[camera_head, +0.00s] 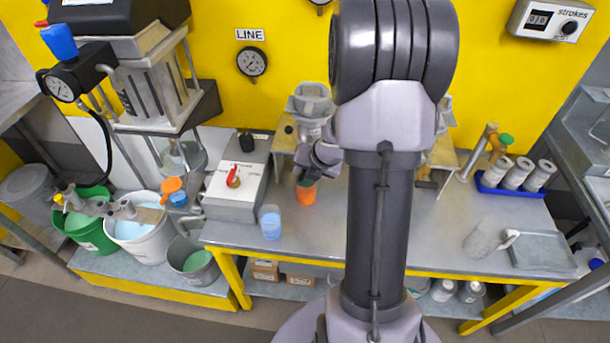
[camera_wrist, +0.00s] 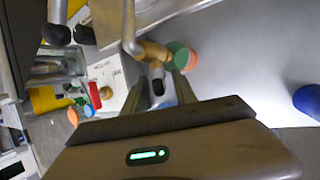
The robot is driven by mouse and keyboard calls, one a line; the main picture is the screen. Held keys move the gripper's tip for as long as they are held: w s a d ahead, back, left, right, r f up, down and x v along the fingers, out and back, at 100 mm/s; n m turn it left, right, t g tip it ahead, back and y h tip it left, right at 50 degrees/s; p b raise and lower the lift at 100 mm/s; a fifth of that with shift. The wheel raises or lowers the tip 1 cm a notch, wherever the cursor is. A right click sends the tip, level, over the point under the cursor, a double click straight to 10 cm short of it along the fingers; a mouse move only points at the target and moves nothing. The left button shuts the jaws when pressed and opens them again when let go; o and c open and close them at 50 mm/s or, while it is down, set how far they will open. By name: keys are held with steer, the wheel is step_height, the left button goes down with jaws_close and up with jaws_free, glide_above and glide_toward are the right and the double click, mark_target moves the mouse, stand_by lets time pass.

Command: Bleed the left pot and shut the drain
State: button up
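The left pot (camera_head: 312,100) is a grey metal body on a tan bracket at the back of the bench. An orange cup (camera_head: 306,194) stands below it; orange and green also show in the wrist view (camera_wrist: 190,62). My gripper (camera_head: 308,172) is just under the pot, partly hidden by my own wrist. In the wrist view its two dark fingers (camera_wrist: 160,88) reach either side of a small grey, dark-ended piece beside a brass fitting (camera_wrist: 153,50) on a bent metal pipe (camera_wrist: 130,28). I cannot tell whether they touch it. The drain's setting is unclear.
A clear cup of blue liquid (camera_head: 270,223) stands left of the orange cup. A grey box with a red knob (camera_head: 234,180) is further left. My arm hides much of the right pot. A blue rack of canisters (camera_head: 515,178) and a grey tray (camera_head: 541,250) are right.

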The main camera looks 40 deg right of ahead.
jaws_close()
steer(key=shift+r, duration=0.1)
steer(key=shift+a+r+g+p, duration=0.15)
steer(key=shift+r+g+p, duration=0.2)
steer(key=shift+p, duration=0.75)
steer(key=g+h+p, duration=0.1)
steer(key=p, duration=0.1)
steer(key=shift+r+p, duration=0.15)
steer(key=shift+p, duration=0.15)
steer(key=g+h+p, duration=0.1)
steer(key=p, duration=0.2)
steer(key=shift+w+n, duration=0.1)
steer(key=shift+n, duration=0.3)
steer(key=shift+f+g+h+p, duration=0.3)
steer(key=shift+f+g+p, duration=0.05)
steer(key=shift+f, duration=0.2)
